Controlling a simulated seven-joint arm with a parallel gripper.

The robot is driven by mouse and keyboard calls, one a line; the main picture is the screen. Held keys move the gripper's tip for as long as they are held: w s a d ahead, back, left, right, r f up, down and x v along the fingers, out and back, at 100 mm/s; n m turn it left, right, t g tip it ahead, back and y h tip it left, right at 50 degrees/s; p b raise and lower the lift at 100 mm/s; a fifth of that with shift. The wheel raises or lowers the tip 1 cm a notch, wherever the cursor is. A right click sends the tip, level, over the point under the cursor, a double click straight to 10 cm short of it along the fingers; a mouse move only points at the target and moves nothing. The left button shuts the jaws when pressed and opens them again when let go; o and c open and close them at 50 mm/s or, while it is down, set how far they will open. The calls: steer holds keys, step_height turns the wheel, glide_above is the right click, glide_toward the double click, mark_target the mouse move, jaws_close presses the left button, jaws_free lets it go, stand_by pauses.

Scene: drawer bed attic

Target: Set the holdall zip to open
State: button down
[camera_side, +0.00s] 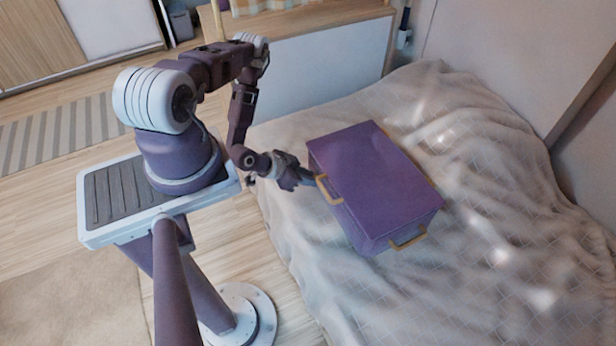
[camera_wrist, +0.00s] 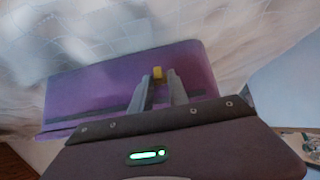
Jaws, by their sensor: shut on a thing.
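The holdall (camera_side: 375,170) is a purple, box-shaped bag lying on the bed, with a tan handle (camera_side: 328,190) on its left side and another (camera_side: 408,240) at its near end. My gripper (camera_side: 312,181) is at its left side, close to that left handle. In the wrist view the holdall (camera_wrist: 110,88) lies beyond my gripper (camera_wrist: 159,78). The fingers are shut on a small yellow tab (camera_wrist: 158,72) at their tips. I cannot tell for certain whether this is the zip pull. A dark strip runs across the purple side behind the fingers. The zip's state is not clear.
The bed's rumpled pale cover (camera_side: 450,110) surrounds the holdall, with free room to its right. A wooden-topped cabinet (camera_side: 325,55) stands behind the bed. A striped rug (camera_side: 65,132) lies on the wooden floor at left.

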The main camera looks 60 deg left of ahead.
steer(key=d, duration=2.2)
steer(key=shift+s, duration=0.1)
steer(key=c, duration=1.5)
jaws_free()
steer(key=shift+d, duration=0.1)
steer(key=shift+v, duration=3.55)
